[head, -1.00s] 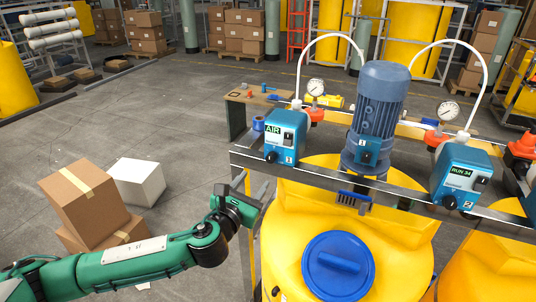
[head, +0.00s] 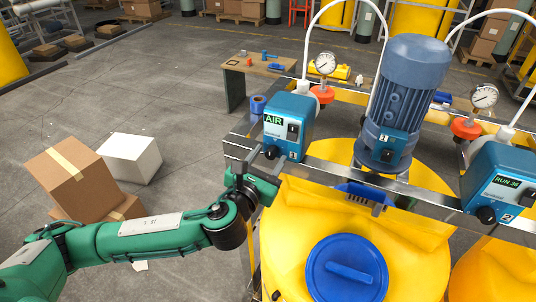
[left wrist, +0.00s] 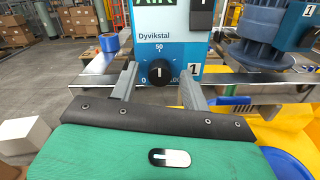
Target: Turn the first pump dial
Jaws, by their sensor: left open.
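The first pump is a blue box (head: 290,125) marked 1 with a green AIR display, standing on the metal rail. Its black dial (head: 271,152) sits low on the front face. In the left wrist view the dial (left wrist: 159,72) shows a white mark that looks about upright, below the printed 50. My left gripper (head: 249,163) is open in front of the pump. In the left wrist view its two fingers (left wrist: 160,86) point at the pump, one on each side of the dial, with visible gaps; contact is not seen. My right gripper is out of view.
A second blue pump (head: 498,183) reading RUN 36 stands at the right. A blue motor (head: 402,95) stands between the pumps above the yellow tank (head: 287,235) with its blue lid (head: 346,268). The metal rail (head: 325,170) runs below the pumps. Cardboard boxes (head: 75,180) lie at left.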

